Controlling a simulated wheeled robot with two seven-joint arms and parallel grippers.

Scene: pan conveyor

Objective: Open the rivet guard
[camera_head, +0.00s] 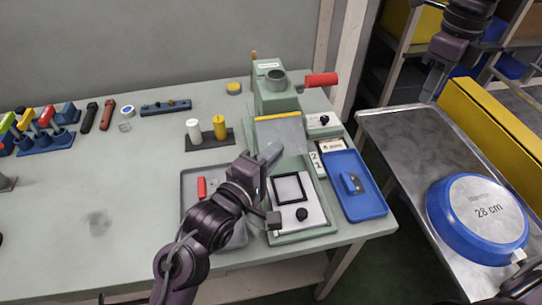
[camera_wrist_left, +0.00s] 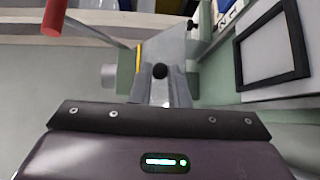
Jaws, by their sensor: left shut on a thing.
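The rivet guard (camera_head: 288,138) is a greyish see-through panel with a yellow strip along its top edge, on the front of the green rivet press (camera_head: 270,95). It hangs sloped over the press's front. In the left wrist view the guard (camera_wrist_left: 170,45) stands ahead, with a dark round knob (camera_wrist_left: 160,71) in front of it. My left gripper (camera_head: 270,155) reaches the guard's lower left part and is shut on the knob; in the left wrist view its fingers (camera_wrist_left: 160,90) sit at the knob. My right gripper (camera_head: 434,82) hangs far off at the upper right, above the steel table, and its jaws are unclear.
A grey tray (camera_head: 190,178) with a red piece lies left and a blue tray (camera_head: 372,203) lies right. A blue 28 cm pan (camera_head: 437,212) lies on the steel table (camera_head: 395,135). The left bench middle is clear.

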